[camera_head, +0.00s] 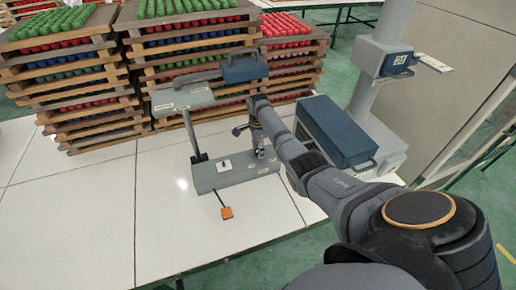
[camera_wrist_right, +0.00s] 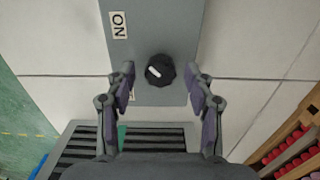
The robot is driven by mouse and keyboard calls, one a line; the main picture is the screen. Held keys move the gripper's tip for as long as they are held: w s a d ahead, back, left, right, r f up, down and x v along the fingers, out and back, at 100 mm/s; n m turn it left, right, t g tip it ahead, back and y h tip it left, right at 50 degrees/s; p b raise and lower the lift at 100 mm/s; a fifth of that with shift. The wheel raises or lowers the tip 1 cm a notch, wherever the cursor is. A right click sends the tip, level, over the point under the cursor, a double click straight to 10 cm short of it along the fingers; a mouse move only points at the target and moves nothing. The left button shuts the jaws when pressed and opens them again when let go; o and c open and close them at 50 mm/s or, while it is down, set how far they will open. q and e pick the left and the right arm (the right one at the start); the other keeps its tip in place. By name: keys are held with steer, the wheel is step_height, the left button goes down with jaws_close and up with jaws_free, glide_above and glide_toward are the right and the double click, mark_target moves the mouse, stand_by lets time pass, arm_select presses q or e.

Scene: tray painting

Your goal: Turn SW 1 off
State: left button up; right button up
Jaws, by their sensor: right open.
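A black round knob (camera_wrist_right: 160,70) with a white pointer mark sits on a grey panel (camera_wrist_right: 155,25) in the right wrist view. The pointer slants toward the upper left. An "ON" label (camera_wrist_right: 119,25) is above and left of the knob; a second label is mostly hidden by the left finger. My right gripper (camera_wrist_right: 160,78) is open, with its fingers on either side of the knob and visible gaps to it. In the head view my right gripper (camera_head: 257,143) is over the right end of a grey machine base (camera_head: 210,181). No SW 1 lettering is readable. My left gripper is out of view.
A blue-topped box (camera_head: 335,128) stands right of the machine. Stacked wooden trays (camera_head: 170,75) with coloured pieces fill the back.

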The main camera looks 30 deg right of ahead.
steer(key=shift+c, duration=0.3)
jaws_close()
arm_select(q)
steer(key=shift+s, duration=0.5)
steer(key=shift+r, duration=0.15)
arm_select(e)
steer(key=n+p, duration=0.2)
steer(key=shift+r+n, duration=0.15)
steer(key=shift+n, duration=0.25)
steer(key=n+p, duration=0.1)
steer(key=n, duration=0.3)
steer(key=shift+n, duration=0.3)
steer(key=n+p, duration=0.1)
steer(key=n, duration=0.4)
arm_select(q)
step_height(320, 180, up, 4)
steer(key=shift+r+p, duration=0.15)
steer(key=shift+p, duration=0.2)
arm_select(e)
steer(key=n, duration=0.5)
steer(key=shift+n, duration=0.3)
